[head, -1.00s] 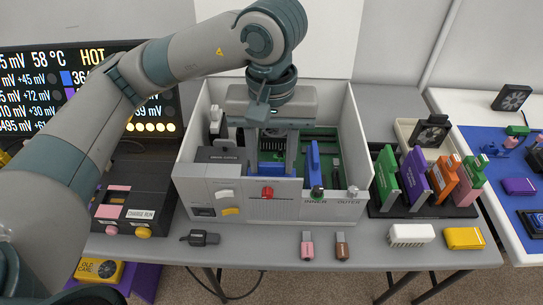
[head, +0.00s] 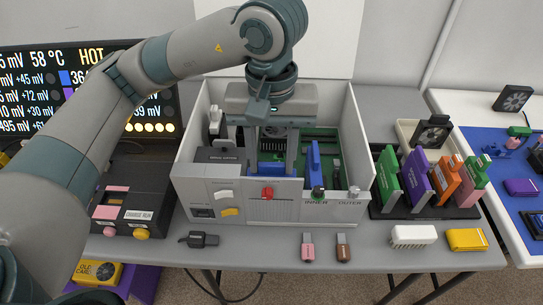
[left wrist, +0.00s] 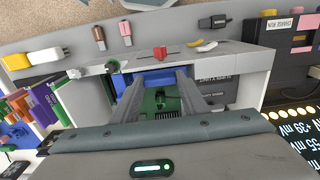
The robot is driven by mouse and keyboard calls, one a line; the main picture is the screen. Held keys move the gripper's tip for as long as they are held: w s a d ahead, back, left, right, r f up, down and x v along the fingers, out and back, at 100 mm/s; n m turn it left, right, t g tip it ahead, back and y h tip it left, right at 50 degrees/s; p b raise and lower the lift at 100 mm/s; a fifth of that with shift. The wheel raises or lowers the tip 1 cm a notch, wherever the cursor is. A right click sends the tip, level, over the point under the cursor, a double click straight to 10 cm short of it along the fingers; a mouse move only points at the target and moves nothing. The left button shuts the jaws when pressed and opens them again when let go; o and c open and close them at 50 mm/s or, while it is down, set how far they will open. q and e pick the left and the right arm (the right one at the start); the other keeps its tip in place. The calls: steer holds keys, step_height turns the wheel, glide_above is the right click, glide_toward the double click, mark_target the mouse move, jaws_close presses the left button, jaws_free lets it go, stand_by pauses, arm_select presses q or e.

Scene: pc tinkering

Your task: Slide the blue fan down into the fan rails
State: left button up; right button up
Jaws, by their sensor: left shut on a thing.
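The blue fan (head: 271,169) is low inside the open grey case (head: 243,211), just behind its front wall. My left gripper (head: 272,172) reaches down into the case from above, and its two widely spaced fingers are shut on the fan's sides. In the left wrist view the fan (left wrist: 157,69) shows as a blue strip between the fingertips, close to the front wall. The fan's lower part and the fan rails are hidden by the front wall and the fingers, so I cannot tell how deep it sits. My right gripper is not in view.
A blue upright card (head: 314,165) stands close to the right of my fingers. A black box (head: 221,156) is to their left. A red knob (head: 267,193) is on the front wall. A rack of coloured cards (head: 425,209) stands right of the case.

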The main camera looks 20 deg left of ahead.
mark_target(271, 173)
arm_select(q)
steer(key=shift+b, duration=0.5)
steer(key=shift+f+b, duration=2.5)
steer(key=shift+b, duration=0.25)
stand_by(0.8)
steer(key=o, duration=1.3)
steer(key=shift+r, duration=0.1)
steer(key=shift+r+p, duration=1.15)
steer(key=shift+r, duration=1.35)
step_height(271, 173, up, 17)
steer(key=p, duration=0.1)
steer(key=shift+r, duration=0.2)
